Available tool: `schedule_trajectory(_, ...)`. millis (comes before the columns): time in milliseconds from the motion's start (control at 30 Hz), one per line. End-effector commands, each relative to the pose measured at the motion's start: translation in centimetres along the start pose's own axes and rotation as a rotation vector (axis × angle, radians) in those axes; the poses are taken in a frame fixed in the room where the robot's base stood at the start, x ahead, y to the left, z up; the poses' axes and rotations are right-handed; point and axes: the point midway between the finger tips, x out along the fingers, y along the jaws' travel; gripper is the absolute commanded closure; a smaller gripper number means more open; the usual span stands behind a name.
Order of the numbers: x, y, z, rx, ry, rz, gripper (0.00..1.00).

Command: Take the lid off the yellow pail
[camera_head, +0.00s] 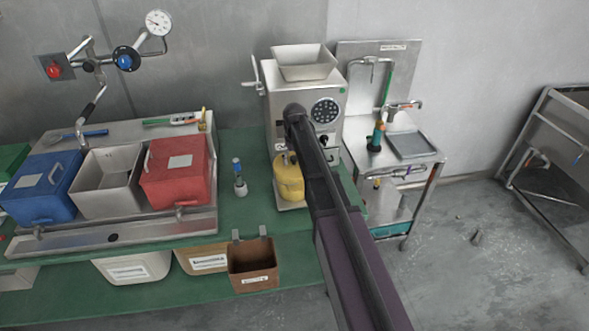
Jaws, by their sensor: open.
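The yellow pail (287,184) stands upright at the foot of the steel bean grinder (280,98), left of my dark arm. My arm covers the pail's right side. The pail's top is small and partly hidden by my arm, so I cannot tell how the lid sits there. My arm rises from the bottom edge to a dark joint in front of the grinder. My gripper's fingertips cannot be made out; they are hidden or out of view.
Left on the green bench stand a blue box (42,188), an open steel bin (106,184) and a red box (175,172). A small bottle (239,178) stands left of the pail. A brown bin (252,266) hangs at the front. A steel sink (411,144) stands right.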

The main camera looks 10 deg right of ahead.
Motion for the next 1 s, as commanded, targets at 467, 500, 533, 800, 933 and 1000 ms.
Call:
schedule_trajectory(467,0.15,-0.01,0.0,0.0,0.0,0.0,0.16)
schedule_trajectory(500,0.15,-0.01,0.0,0.0,0.0,0.0,0.16)
schedule_trajectory(533,0.15,-0.02,0.0,0.0,0.0,0.0,0.16)
schedule_trajectory(800,0.16,-0.03,-0.01,0.0,0.0,0.0,0.66)
schedule_trajectory(933,0.16,-0.04,0.0,-0.001,0.0,0.0,1.0)
schedule_trajectory(1000,0.16,-0.05,0.0,-0.001,0.0,0.0,1.0)
